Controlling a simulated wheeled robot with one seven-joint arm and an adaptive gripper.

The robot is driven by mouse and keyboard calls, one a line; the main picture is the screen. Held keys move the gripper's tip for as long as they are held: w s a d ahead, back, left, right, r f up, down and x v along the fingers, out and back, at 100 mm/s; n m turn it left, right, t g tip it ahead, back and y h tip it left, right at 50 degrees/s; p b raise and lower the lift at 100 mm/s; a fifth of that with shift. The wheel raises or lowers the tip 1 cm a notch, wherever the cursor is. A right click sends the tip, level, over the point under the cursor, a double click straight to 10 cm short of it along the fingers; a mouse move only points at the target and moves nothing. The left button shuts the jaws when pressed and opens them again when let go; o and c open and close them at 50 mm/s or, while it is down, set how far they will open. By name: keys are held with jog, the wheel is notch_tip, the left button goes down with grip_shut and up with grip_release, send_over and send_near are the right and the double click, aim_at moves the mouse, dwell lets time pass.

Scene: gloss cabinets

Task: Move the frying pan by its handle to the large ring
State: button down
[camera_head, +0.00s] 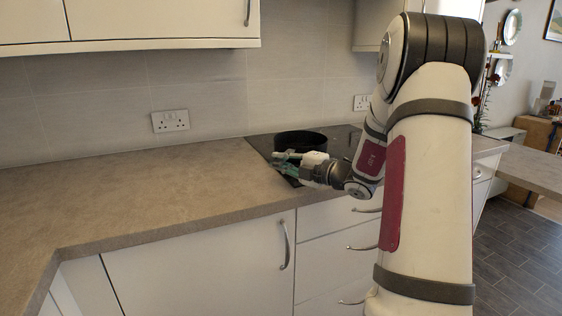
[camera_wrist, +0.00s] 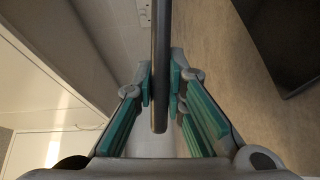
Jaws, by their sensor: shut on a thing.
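The black frying pan (camera_head: 300,139) is at the left part of the dark hob (camera_head: 343,139) in the head view. Whether it rests on the hob or is slightly raised is unclear. My gripper (camera_head: 283,157) is at the pan's near side, its green fingers pointing left. In the wrist view the pan's dark handle (camera_wrist: 160,50) runs between the fingers of my gripper (camera_wrist: 160,82), which are shut on it near its end. The pan's body is out of the wrist view. The large ring cannot be made out; my arm covers part of the hob.
The stone-look worktop (camera_head: 140,185) is clear to the left of the hob. Wall cupboards (camera_head: 150,20) hang above. Sockets (camera_head: 170,121) are on the tiled wall. White drawers and a cupboard door (camera_head: 200,262) with handles lie below the front edge.

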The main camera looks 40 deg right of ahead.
jog(key=shift+f, duration=0.3)
jog(key=c, duration=1.6)
grip_release()
jog(key=shift+o, duration=0.2)
jog(key=shift+f, duration=0.2)
jog(key=v, duration=1.2)
jog(key=shift+r, duration=0.15)
jog(key=shift+a, duration=0.1)
